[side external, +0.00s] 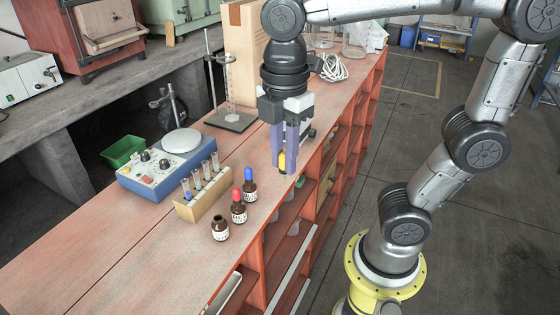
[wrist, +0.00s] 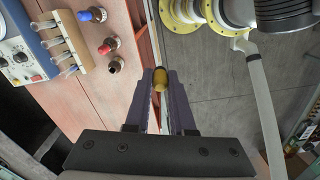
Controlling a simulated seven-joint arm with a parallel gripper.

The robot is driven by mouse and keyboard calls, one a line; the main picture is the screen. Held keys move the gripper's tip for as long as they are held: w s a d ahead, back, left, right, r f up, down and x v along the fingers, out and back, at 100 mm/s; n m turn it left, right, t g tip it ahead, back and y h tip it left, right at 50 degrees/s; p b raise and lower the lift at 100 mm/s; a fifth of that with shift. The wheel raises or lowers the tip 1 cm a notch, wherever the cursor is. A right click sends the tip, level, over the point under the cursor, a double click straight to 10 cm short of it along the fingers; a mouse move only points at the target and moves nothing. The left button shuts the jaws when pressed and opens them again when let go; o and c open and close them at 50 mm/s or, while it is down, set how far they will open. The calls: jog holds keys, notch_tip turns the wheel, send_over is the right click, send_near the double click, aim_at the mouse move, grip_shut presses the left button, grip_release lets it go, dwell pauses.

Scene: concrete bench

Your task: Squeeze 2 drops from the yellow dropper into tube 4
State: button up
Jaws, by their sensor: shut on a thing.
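The yellow dropper (side external: 282,163) has its rubber bulb between the fingers of my gripper (side external: 285,160). My gripper is shut on it, high over the right edge of the bench, to the right of the bottles. The bulb also shows between the fingertips in the wrist view (wrist: 160,79); the dropper's tip is hidden there. A wooden rack (side external: 205,198) holds several glass tubes (side external: 206,171), apart from the gripper to its left. The leftmost tube looks blue low down. The rack also shows in the wrist view (wrist: 75,38). I cannot read any tube numbers.
An uncapped brown bottle (side external: 220,231), a red-topped bottle (side external: 238,208) and a blue-topped bottle (side external: 250,187) stand in a row right of the rack. A blue hotplate-like device (side external: 165,165) stands behind the rack.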

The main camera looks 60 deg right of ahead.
jog(key=shift+r, duration=1.6)
dwell(0.6)
jog(key=w+d+r+n, duration=0.1)
jog(key=w+r+n, duration=0.1)
jog(key=w, duration=1.2)
jog(key=shift+w+d+f+m, duration=0.35)
jog(key=shift+w+d+f, duration=1.05)
jog(key=shift+w+f, duration=0.3)
jog(key=shift+w+d+f+m, duration=0.3)
jog(key=shift+w+d+f, duration=1.2)
jog(key=shift+f, duration=0.45)
jog(key=shift+w+d+f+m, duration=0.35)
jog(key=shift+w+d+f, duration=1)
jog(key=shift+w+f, duration=0.4)
jog(key=shift+s, duration=0.1)
